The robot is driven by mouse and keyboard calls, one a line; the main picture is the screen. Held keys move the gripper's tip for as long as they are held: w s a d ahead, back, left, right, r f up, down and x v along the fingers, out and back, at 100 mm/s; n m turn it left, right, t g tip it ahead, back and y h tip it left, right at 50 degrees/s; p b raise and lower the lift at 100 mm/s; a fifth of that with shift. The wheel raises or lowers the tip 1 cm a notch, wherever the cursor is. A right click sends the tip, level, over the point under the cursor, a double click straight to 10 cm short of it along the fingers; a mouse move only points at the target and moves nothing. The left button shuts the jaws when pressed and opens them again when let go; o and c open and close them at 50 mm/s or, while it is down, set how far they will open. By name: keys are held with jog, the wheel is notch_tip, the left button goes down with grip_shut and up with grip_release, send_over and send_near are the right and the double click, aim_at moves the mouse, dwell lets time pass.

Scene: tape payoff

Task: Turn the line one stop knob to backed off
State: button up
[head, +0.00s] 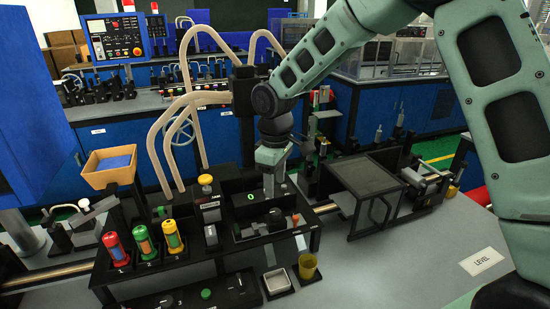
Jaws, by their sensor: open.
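I cannot tell for sure which part is the line one stop knob. A yellow-topped knob (205,180) stands on a black block with a small label, left of my gripper. My gripper (269,194) points down into a black open box with a green-lit display (251,197). It is open; its fingertips are small and partly lost against dark parts. I cannot tell if it touches anything.
A small orange-tipped part (295,219) is just right of my gripper. Beige hoses (155,150) arch at left. A dark-topped stand (369,178) is at right. The grey table by the LEVEL label (482,261) is clear.

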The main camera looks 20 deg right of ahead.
notch_tip(320, 180, up, 8)
jog(key=b, duration=0.1)
jog(key=shift+r, duration=0.1)
dwell(0.4)
jog(key=s+a+f+b, duration=0.1)
jog(key=s+a, duration=0.2)
jog(key=s, duration=0.4)
jog(key=s+a+f, duration=0.1)
jog(key=s+a, duration=0.3)
jog(key=s, duration=0.2)
jog(key=s+f, duration=0.2)
jog(key=s, duration=0.7)
jog(key=s+f+m+b, duration=0.1)
jog(key=s+f, duration=0.1)
jog(key=s, duration=0.6)
jog(key=shift+s+d+y, duration=0.3)
jog(key=shift+s+d, duration=0.1)
